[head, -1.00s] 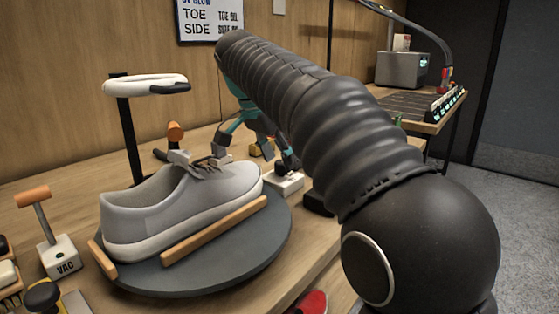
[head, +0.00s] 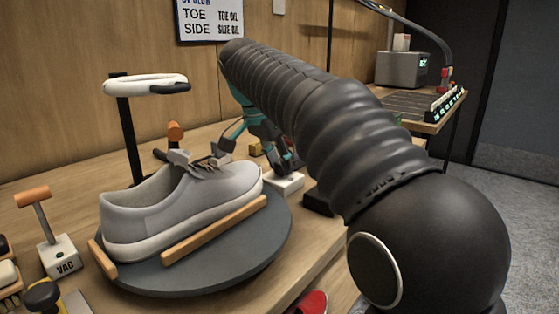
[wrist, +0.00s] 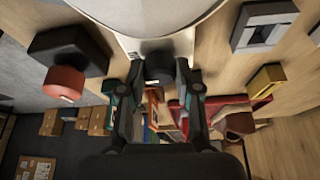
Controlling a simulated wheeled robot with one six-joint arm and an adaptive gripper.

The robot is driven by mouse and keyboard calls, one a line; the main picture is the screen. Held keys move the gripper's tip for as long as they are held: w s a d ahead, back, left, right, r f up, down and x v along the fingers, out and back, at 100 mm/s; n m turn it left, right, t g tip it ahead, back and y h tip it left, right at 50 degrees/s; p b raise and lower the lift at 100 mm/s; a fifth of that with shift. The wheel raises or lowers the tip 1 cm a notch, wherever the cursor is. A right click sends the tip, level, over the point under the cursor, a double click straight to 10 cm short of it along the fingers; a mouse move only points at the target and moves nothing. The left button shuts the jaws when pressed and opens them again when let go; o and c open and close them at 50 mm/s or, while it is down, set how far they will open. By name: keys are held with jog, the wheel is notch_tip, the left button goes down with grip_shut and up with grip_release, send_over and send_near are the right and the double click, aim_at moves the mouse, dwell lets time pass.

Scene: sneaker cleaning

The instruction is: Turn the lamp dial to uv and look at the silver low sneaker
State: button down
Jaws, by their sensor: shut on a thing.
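The silver low sneaker (head: 170,210) rests on a dark round turntable (head: 215,279), toe pointing right. The white ring lamp (head: 145,85) stands behind it on a black post. My gripper (head: 252,158) is behind the sneaker's toe, partly hidden by my arm and the shoe. In the wrist view my gripper (wrist: 160,80) is shut on a dark round knob (wrist: 159,64), which looks like the lamp dial. The knob sits at a pale panel. Its mark and setting cannot be read.
Orange wooden strips (head: 214,231) flank the sneaker. A VAC switch box (head: 60,256) with an orange handle stands at left. A white block (head: 284,184) lies right of the toe. A red object (head: 313,302) shows at the lower edge. A second table stands at back right.

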jog(key=n+y, duration=0.1)
jog(key=n, duration=0.2)
jog(key=n+t+y, duration=0.1)
jog(key=n, duration=0.1)
jog(key=shift+s+d+n, duration=0.1)
jog(key=shift+n, duration=0.3)
jog(key=n+y, duration=0.1)
jog(key=n, duration=0.2)
jog(key=n+y, duration=0.1)
jog(key=n, duration=0.2)
jog(key=shift+d+y, duration=0.15)
jog(key=shift+y, duration=0.15)
jog(key=n+y, duration=0.1)
jog(key=n, duration=0.2)
jog(key=n+g+y, duration=0.1)
jog(key=n, duration=0.2)
jog(key=shift+d+n, duration=0.1)
jog(key=shift+n, duration=0.2)
jog(key=n+g, duration=0.1)
jog(key=n, duration=0.1)
jog(key=n+y, duration=0.1)
jog(key=n, duration=0.2)
jog(key=shift+w+g, duration=0.2)
jog(key=shift+g, duration=0.2)
jog(key=shift+n, duration=0.3)
jog(key=c, duration=0.8)
grip_release()
